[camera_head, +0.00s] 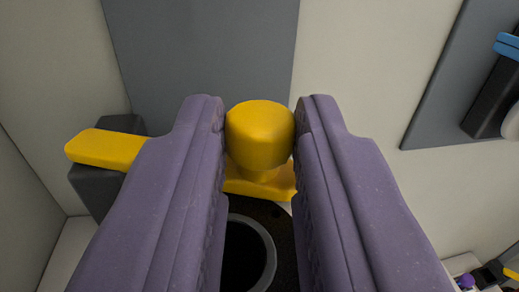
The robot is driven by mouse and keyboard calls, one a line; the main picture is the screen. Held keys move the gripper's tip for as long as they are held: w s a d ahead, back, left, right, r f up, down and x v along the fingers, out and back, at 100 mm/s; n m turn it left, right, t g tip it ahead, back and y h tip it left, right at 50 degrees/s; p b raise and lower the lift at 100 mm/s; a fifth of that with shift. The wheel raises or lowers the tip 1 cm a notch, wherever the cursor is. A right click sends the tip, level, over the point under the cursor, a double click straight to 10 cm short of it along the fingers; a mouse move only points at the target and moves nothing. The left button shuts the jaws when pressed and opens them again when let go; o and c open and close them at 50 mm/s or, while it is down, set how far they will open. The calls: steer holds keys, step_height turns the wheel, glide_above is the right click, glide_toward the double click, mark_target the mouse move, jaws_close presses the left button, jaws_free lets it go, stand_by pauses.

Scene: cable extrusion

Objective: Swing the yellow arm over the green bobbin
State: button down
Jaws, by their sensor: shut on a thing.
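The yellow arm (108,149) runs across the view behind my gripper, from a dark grey block at the left to a rounded yellow knob (260,135) in the middle. My gripper (260,130) has two purple fingers, one on each side of the knob, and is shut on it. The left finger hides the middle stretch of the arm. Below the knob, between the fingers, is a dark round part with a grey ring (262,255); the fingers partly cover it. I see no green bobbin in this view.
A dark grey block (95,190) stands under the arm's left end. A grey panel (200,60) is on the pale wall behind. Another grey panel (432,110) at the right carries a black and blue part (492,95). Small purple and yellow items lie at the lower right corner.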

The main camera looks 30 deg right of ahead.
steer(key=shift+s+a+m+g+h, duration=0.15)
steer(key=shift+a+m+g+h, duration=0.25)
steer(key=shift+h, duration=0.2)
steer(key=shift+s+a+m+g+h, duration=0.15)
steer(key=shift+a+m+g+h, duration=0.15)
steer(key=shift+m+h, duration=0.25)
steer(key=shift+p, duration=0.3)
steer(key=c, duration=0.9)
jaws_free()
steer(key=shift+c, duration=0.2)
steer(key=b+v, duration=0.1)
steer(key=v, duration=0.6)
steer(key=shift+s+a, duration=0.25)
steer(key=shift+s, duration=0.05)
steer(key=shift+c, duration=0.3)
